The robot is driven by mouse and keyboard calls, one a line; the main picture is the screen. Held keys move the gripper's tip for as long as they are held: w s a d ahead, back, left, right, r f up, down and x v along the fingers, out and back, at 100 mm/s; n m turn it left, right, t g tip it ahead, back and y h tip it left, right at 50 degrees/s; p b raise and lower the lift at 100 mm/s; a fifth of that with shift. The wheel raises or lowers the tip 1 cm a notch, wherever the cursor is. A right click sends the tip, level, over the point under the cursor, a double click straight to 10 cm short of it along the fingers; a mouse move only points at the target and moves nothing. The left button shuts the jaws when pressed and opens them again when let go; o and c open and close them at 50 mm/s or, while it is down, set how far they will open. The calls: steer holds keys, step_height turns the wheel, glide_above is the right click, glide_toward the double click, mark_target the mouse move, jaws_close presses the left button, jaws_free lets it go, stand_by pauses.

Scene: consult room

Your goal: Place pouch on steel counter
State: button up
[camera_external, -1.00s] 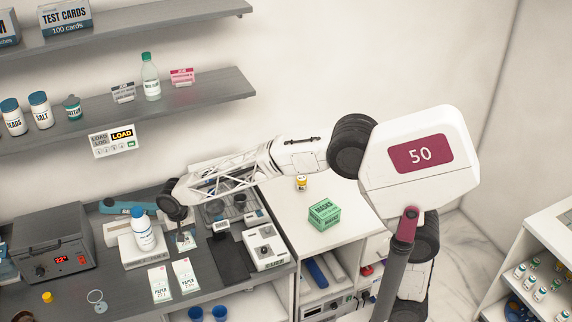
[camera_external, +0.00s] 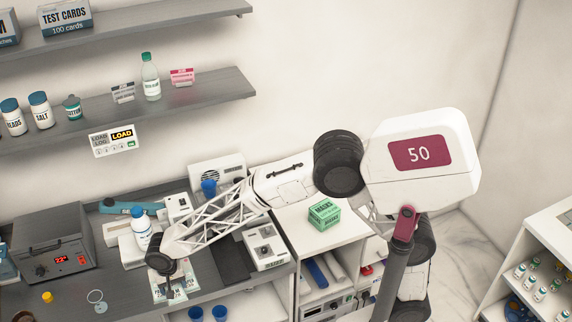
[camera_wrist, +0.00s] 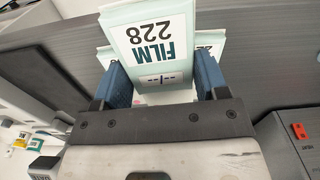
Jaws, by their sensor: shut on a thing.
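My gripper (camera_external: 172,284) is over the front of the grey steel counter (camera_external: 122,298) in the external view. In the wrist view its two blue fingers (camera_wrist: 160,85) are shut on a pale pouch marked FILM 228 (camera_wrist: 150,40), one finger at each side. Edges of other pale pouches (camera_wrist: 105,56) show behind the held one. In the external view the pouches under my gripper are largely covered by it, and I cannot tell whether the held pouch touches them or the counter.
A white bottle with a blue cap (camera_external: 141,228) stands close behind my gripper.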

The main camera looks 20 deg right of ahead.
glide_above(134, 294)
steer(key=shift+w+f, duration=0.1)
steer(key=shift+f, duration=0.65)
stand_by(0.5)
steer(key=shift+f, duration=1.75)
steer(key=shift+f, duration=0.1)
steer(key=o, duration=0.5)
steer(key=shift+c, duration=0.2)
steer(key=o, duration=0.4)
steer(key=shift+o, duration=0.2)
